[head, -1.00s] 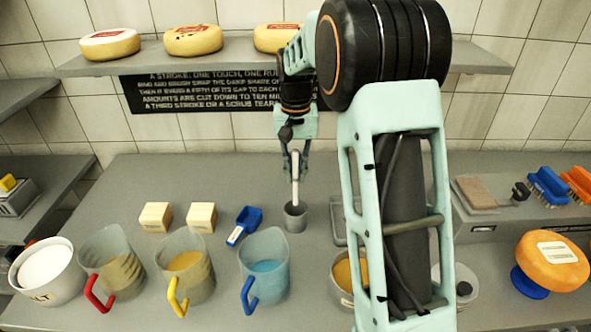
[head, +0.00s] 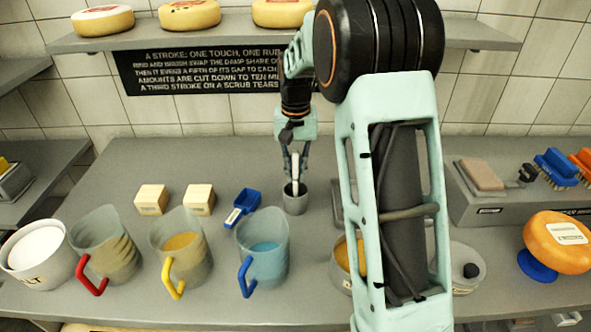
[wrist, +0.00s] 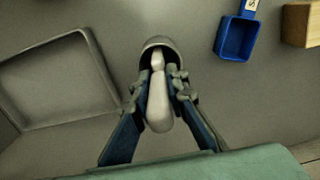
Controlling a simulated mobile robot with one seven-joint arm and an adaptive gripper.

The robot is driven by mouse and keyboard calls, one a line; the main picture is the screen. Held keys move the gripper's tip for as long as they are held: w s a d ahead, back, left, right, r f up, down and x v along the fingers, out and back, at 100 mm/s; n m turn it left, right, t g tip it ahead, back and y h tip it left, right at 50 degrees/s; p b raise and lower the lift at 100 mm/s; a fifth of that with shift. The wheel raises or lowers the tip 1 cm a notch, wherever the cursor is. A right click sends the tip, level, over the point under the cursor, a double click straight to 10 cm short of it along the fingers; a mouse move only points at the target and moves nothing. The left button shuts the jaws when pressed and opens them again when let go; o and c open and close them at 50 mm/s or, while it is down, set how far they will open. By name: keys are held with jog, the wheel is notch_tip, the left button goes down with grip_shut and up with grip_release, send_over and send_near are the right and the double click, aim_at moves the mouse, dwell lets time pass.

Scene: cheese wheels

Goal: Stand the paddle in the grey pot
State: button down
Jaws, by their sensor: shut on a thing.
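The pale paddle (wrist: 157,103) is held between the fingers of my gripper (wrist: 167,88), with its far end inside the mouth of the grey pot. The grey pot (head: 296,203) stands on the counter right of the blue scoop; its rim also shows in the wrist view (wrist: 160,42). In the head view my gripper (head: 295,172) is directly above the pot, its fingertips close to the rim. The paddle (head: 295,188) looks close to upright there. The paddle's lower end is hidden in the pot, so I cannot tell whether it touches the bottom.
A blue scoop (head: 243,206) and two pale blocks (head: 199,199) lie left of the pot. Jugs with red, yellow and blue handles (head: 264,252) stand in front. A shallow grey tray (wrist: 62,80) is close on the other side. The counter behind the pot is clear.

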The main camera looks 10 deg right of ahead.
jog(key=c, duration=1.8)
grip_release()
notch_tip(320, 180, up, 12)
jog(key=shift+r, duration=0.1)
